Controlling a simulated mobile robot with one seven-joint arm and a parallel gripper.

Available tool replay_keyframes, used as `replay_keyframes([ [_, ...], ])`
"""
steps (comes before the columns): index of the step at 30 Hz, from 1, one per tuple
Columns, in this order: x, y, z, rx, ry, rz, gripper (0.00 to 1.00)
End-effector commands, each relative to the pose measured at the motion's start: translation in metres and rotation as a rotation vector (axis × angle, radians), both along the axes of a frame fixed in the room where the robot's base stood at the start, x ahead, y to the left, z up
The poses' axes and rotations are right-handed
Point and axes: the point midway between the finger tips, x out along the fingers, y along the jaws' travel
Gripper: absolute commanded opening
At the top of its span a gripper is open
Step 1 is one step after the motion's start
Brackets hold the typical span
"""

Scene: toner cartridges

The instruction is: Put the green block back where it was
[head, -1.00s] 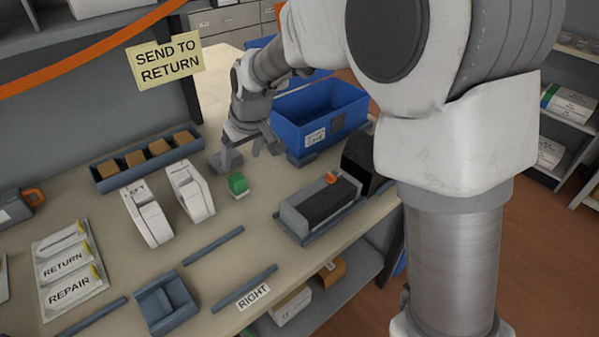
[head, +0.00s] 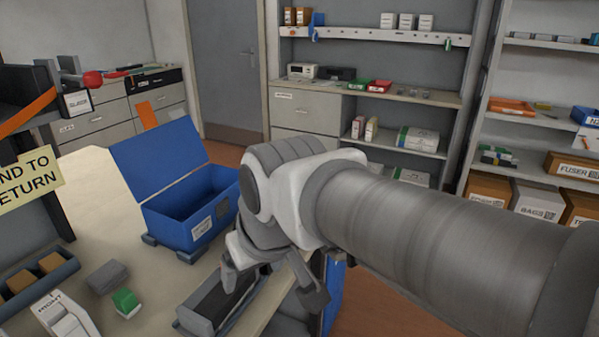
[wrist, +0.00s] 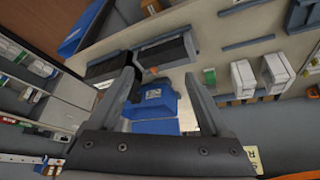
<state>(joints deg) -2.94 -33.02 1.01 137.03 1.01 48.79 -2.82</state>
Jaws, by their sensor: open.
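The green block (head: 126,300) stands on the table in the head view, just in front of a grey block (head: 107,277). It also shows small in the wrist view (wrist: 210,76). No mark for the block's earlier place can be made out.
A blue bin (head: 170,222) with its lid up stands behind. A dark cartridge (head: 212,303) lies in a tray near the right edge. A white cartridge (head: 68,318) is left of the green block, beside a tray of brown blocks (head: 38,284). Shelves stand beyond.

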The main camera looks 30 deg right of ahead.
Motion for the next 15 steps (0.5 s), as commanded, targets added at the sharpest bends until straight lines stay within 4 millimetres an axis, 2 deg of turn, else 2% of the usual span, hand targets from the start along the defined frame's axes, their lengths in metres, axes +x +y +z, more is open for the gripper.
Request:
replay_keyframes([
  [1,-0.014,-0.007,-0.001,0.003,-0.008,-0.029,0.81],
  [3,-0.027,-0.014,-0.004,0.009,-0.013,-0.062,0.81],
  [6,-0.04,-0.019,-0.008,0.012,-0.015,-0.09,0.81],
  [15,-0.047,-0.022,-0.01,0.016,-0.016,-0.107,0.81],
])
